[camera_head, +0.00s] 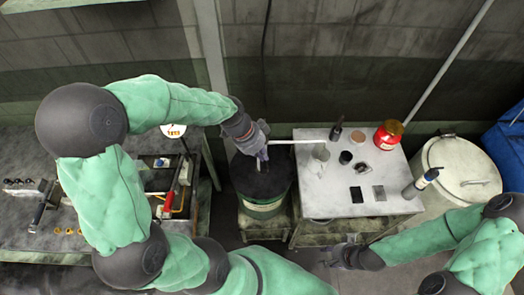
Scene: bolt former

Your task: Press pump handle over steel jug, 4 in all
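My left gripper (257,142) is over the dark top of a drum (262,206), at its far side. The pump handle is not clearly visible; the gripper covers that spot. I cannot tell whether its fingers are open or shut. A thin pale spout (298,142) runs right from beside the gripper to above the table. A pale grey vessel, seemingly the steel jug (319,158), stands upright below the spout's end on the light table (325,203). My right gripper (343,257) is low in front of the table, away from the jug; its fingers are too small to read.
On the table are a dark bottle (336,132), a red can (387,136), a dark cup (345,158), two small plates and a bottle (421,182) at the right edge. A pale lidded drum (455,165) and a blue bin (507,150) stand right. A cluttered bench (30,235) is left.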

